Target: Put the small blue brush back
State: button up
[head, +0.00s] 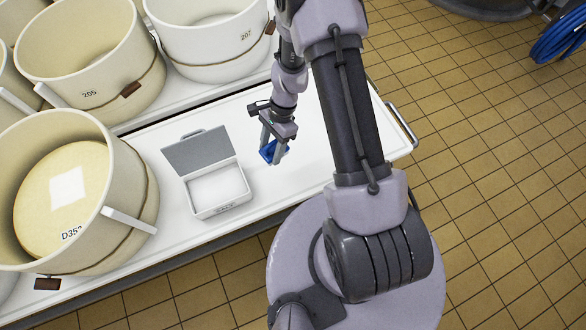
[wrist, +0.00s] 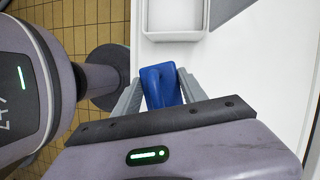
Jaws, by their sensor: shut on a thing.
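The small blue brush (head: 268,152) is between the fingers of my gripper (head: 272,150), over the white table to the right of the box in the head view. In the wrist view the blue brush (wrist: 160,86) sits between the two grey fingers of my gripper (wrist: 160,90), which is shut on it. An open box (head: 218,190) with a white inside and a raised grey lid stands on the table and looks empty. The box's rim (wrist: 176,37) shows at the top of the wrist view, beyond the brush. Any bristles are hidden or too small to tell.
Several large cream vats stand left and behind, one (head: 85,190) close to the box's left. The white table (head: 318,170) is clear right of the box, with a metal handle (head: 402,125) at its right end. A blue hose (head: 560,38) is far right on the tiled floor.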

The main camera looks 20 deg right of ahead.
jog(key=f+m, duration=0.1)
jog(key=d, duration=0.1)
jog(key=f+m+t, duration=0.1)
jog(key=shift+s+d+f+m, duration=0.15)
jog(key=shift+s+f+m, duration=0.1)
jog(key=shift+f+m, duration=0.1)
notch_tip(320, 180, down, 10)
jog(key=b, duration=0.5)
jog(key=shift+d+b, duration=0.1)
jog(key=shift+b, duration=0.25)
jog(key=shift+f, duration=0.25)
grip_shut()
jog(key=shift+r, duration=0.2)
jog(key=o, duration=1.4)
grip_release()
jog(key=shift+f, duration=0.15)
jog(key=shift+o, duration=0.2)
